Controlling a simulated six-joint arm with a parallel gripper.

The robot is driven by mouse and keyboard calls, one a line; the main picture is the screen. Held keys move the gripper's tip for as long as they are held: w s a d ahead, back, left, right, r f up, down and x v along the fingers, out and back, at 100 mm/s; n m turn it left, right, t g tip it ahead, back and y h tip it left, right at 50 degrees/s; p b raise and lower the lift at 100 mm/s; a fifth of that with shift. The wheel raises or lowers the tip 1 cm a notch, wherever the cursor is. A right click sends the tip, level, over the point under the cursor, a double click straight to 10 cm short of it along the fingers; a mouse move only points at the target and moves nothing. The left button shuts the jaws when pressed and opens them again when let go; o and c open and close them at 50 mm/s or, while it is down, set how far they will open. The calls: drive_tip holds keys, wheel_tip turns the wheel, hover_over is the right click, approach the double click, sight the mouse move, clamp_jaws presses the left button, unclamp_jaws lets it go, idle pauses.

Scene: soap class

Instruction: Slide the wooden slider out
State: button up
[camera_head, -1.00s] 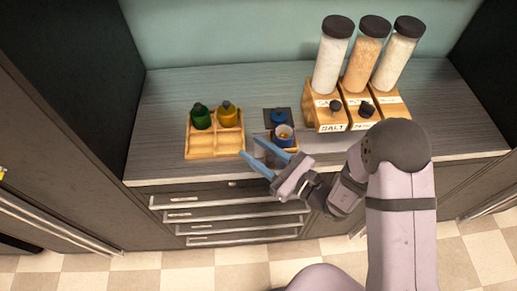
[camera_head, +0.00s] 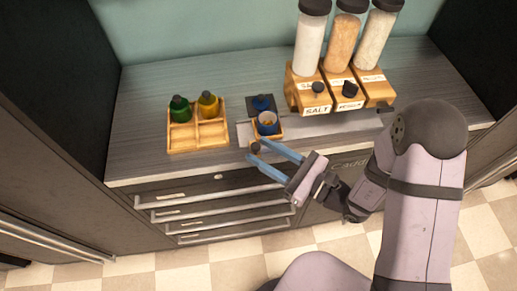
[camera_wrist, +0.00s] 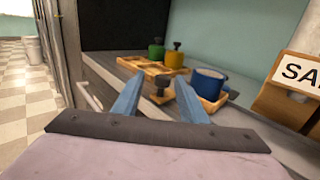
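A small wooden tray with a dark knob at its front, which looks like the wooden slider (camera_head: 277,135), lies at the counter's front edge. A blue cup (camera_head: 268,125) stands on it. The knob (camera_head: 256,147) also shows in the wrist view (camera_wrist: 162,84), between my fingers in the picture. My gripper (camera_head: 257,149) is open, its two blue fingers pointing towards the slider's front and apart around the knob's line. I cannot tell whether a finger touches the knob. In the wrist view my gripper (camera_wrist: 159,80) partly covers the slider's front.
A wooden box (camera_head: 198,134) with a green bottle (camera_head: 179,109) and a yellow bottle (camera_head: 208,105) stands left. Labelled wooden dispensers (camera_head: 309,95) with tall jars stand right, near the slider. Drawers with bar handles (camera_head: 225,203) are below the counter edge.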

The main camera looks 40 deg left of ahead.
drive_tip(key=shift+d, duration=0.15)
drive_tip(key=shift+d, duration=1.85)
drive_tip(key=shift+r, duration=0.1)
drive_tip(key=shift+s+d+r+p, duration=0.3)
drive_tip(key=shift+d+r+p, duration=0.1)
drive_tip(key=shift+r+p, duration=0.35)
drive_tip(key=shift+s+d+r+p, duration=0.4)
drive_tip(key=shift+r+p, duration=0.2)
drive_tip(key=shift+r, duration=0.3)
drive_tip(key=shift+s+d+r+p, duration=0.25)
drive_tip(key=shift+d+r+p, duration=0.15)
drive_tip(key=shift+r+p, duration=0.35)
drive_tip(key=shift+f, duration=0.1)
